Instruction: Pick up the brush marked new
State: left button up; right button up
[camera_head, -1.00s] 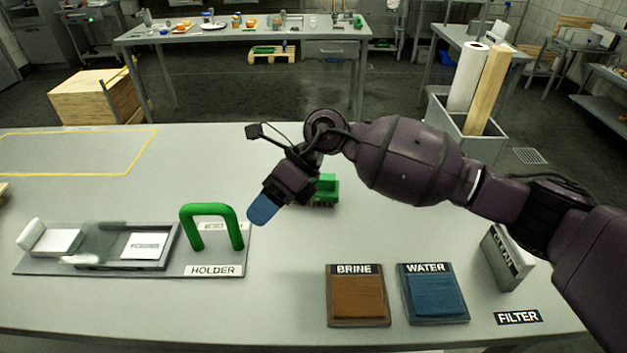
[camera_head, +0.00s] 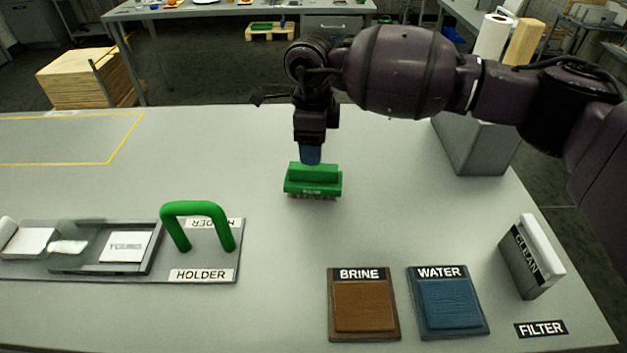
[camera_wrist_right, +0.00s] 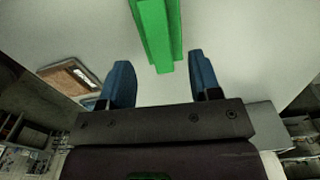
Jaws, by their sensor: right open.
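A green brush (camera_head: 313,184) stands on the table with its bristles down. Small lettering on its front side is too small to read. My right gripper (camera_head: 311,155) points down just above and behind the brush handle. In the right wrist view, the gripper's two blue fingers (camera_wrist_right: 163,80) are apart with nothing between them. The green brush (camera_wrist_right: 158,35) shows beyond the fingertips, lined up with the gap. My left gripper is not in view.
A green arched holder (camera_head: 198,222) on a grey plate stands at left beside a tray. A brown BRINE pad (camera_head: 364,305), a blue WATER pad (camera_head: 449,302) and a white-topped CLEAN block (camera_head: 532,256) stand at front right. A grey bin (camera_head: 475,145) is behind. Table around the brush is clear.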

aim_at(313, 167)
jog(key=shift+d+f, duration=0.1)
jog(key=shift+f, duration=3.05)
grip_shut()
jog(key=shift+r, duration=0.15)
notch_tip(313, 167, up, 20)
jog(key=p, duration=0.1)
jog(key=c, duration=0.7)
grip_release()
jog(key=shift+c, duration=1.1)
